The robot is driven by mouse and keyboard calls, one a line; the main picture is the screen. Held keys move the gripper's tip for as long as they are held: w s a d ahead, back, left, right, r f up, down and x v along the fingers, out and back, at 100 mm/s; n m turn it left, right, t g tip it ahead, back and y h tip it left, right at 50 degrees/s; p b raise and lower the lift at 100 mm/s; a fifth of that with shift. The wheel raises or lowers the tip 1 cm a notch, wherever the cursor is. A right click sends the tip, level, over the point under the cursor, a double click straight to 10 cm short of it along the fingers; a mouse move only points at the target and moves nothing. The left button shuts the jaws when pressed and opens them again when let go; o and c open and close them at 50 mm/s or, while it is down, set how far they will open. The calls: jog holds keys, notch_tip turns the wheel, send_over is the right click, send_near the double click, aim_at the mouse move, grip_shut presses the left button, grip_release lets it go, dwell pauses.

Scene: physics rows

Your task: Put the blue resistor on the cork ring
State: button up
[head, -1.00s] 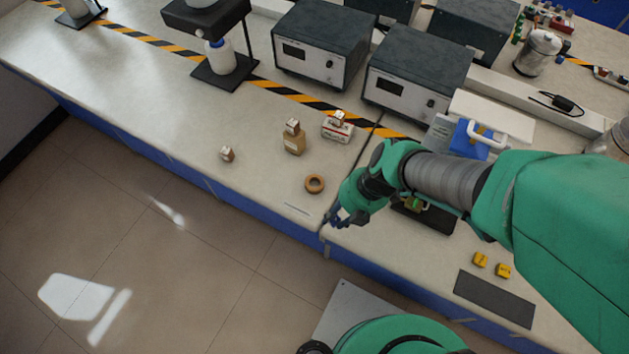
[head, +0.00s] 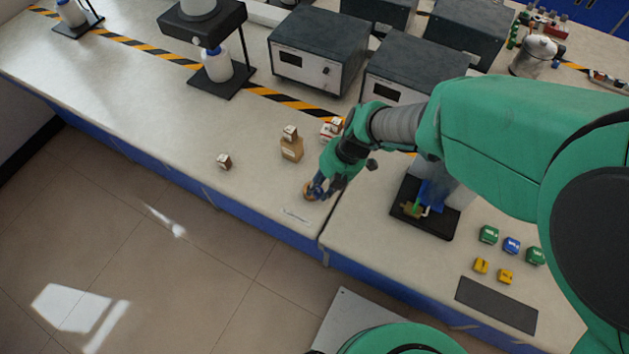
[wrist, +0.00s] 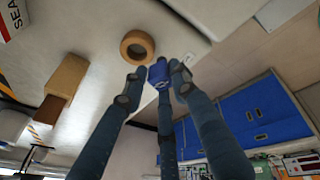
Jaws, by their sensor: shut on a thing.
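My gripper (wrist: 160,75) is shut on a small blue block with a pale mark, the blue resistor (wrist: 158,72), held at its fingertips in the wrist view. The cork ring (wrist: 137,46), a tan ring with an open hole, lies flat on the bench just beside the fingertips there. The resistor looks apart from the ring; its height above the bench is hard to tell. In the head view my gripper (head: 316,190) is over the ring's spot and partly hides the ring (head: 307,192). The resistor is not clear there.
Another blue block (head: 512,245) sits among green and yellow blocks at the right. The bench's front edge is close to the ring.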

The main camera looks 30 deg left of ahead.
jog(key=w+a, duration=0.3)
jog(key=shift+a+f, duration=0.15)
jog(key=shift+a, duration=0.05)
jog(key=shift+f+b, duration=0.65)
jog(key=shift+f, duration=1.15)
jog(key=shift+f+b, duration=0.5)
jog(key=shift+b, duration=0.3)
jog(key=o, duration=1.1)
jog(key=shift+r+p, duration=0.25)
jog(key=shift+p, duration=0.1)
